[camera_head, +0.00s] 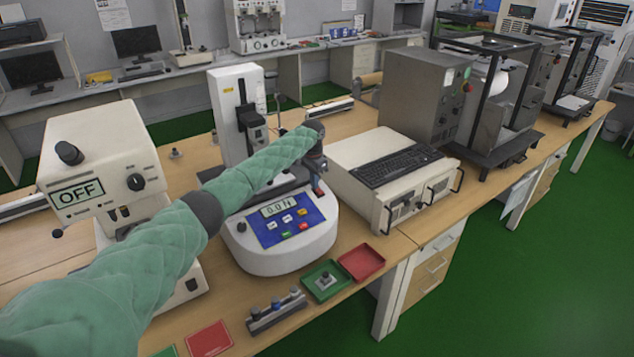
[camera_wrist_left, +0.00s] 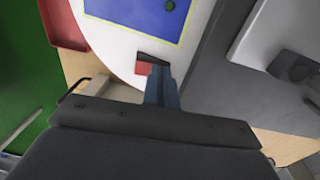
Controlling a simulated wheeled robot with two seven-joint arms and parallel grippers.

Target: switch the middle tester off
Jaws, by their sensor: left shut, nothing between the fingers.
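The middle tester (camera_head: 238,105) is white, with a tall column and a rounded base. Its blue panel (camera_head: 288,218) has a lit display (camera_head: 279,206) showing digits that look like 0.0. A red switch (camera_wrist_left: 146,66) sits on the base beside the blue panel (camera_wrist_left: 150,14) in the wrist view. My left gripper (camera_head: 318,190) points down over the right side of that base. Its closed fingertips (camera_wrist_left: 159,74) are empty and right at the switch, partly covering it; I cannot tell whether they touch. My right gripper is not in view.
Another tester (camera_head: 105,150) at left shows OFF. A beige box with a keyboard (camera_head: 395,168) stands close to the right of the middle tester. A green tray (camera_head: 322,292) holding a small metal part, a red tray (camera_head: 362,262) and a metal rack (camera_head: 275,312) lie in front.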

